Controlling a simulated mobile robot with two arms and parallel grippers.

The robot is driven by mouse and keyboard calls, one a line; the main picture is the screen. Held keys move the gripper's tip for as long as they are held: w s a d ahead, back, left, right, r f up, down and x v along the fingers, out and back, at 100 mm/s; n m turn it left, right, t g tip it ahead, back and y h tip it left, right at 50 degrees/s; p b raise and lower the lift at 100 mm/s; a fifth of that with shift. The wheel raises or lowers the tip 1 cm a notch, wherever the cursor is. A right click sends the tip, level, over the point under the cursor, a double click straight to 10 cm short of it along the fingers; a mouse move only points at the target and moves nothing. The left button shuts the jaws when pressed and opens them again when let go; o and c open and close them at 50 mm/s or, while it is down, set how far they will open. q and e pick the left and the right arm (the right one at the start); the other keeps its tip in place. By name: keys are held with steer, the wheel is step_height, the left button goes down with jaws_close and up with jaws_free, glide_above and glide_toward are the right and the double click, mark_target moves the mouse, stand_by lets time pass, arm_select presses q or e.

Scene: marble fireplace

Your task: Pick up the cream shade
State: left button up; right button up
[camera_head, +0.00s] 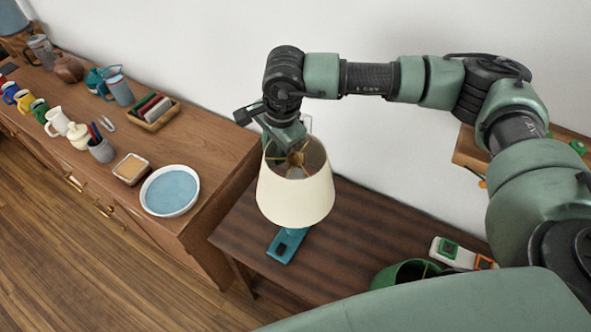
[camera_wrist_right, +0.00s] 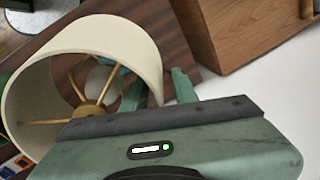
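The cream shade (camera_head: 295,200) stands upright over the side table in the head view, with brass spokes inside its open top. The wrist view shows the cream shade (camera_wrist_right: 120,38) from above, with a pale bulb inside it. My right gripper (camera_head: 296,143) is at the shade's far rim. In the wrist view my right gripper (camera_wrist_right: 158,87) is open, with one finger inside the shade and the other outside its wall. A gap shows between the outer finger and the wall. What holds the shade up is mostly hidden. My left gripper is not in view.
A teal object (camera_head: 287,245) lies on the dark side table (camera_head: 365,235) below the shade. A green container (camera_head: 405,272) and a white-and-orange item (camera_head: 455,252) are at its right. The wooden sideboard (camera_head: 215,150) at left holds a blue-and-white plate (camera_head: 170,190), mugs and jugs.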

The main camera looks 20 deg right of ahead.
jaws_close()
stand_by(1.4)
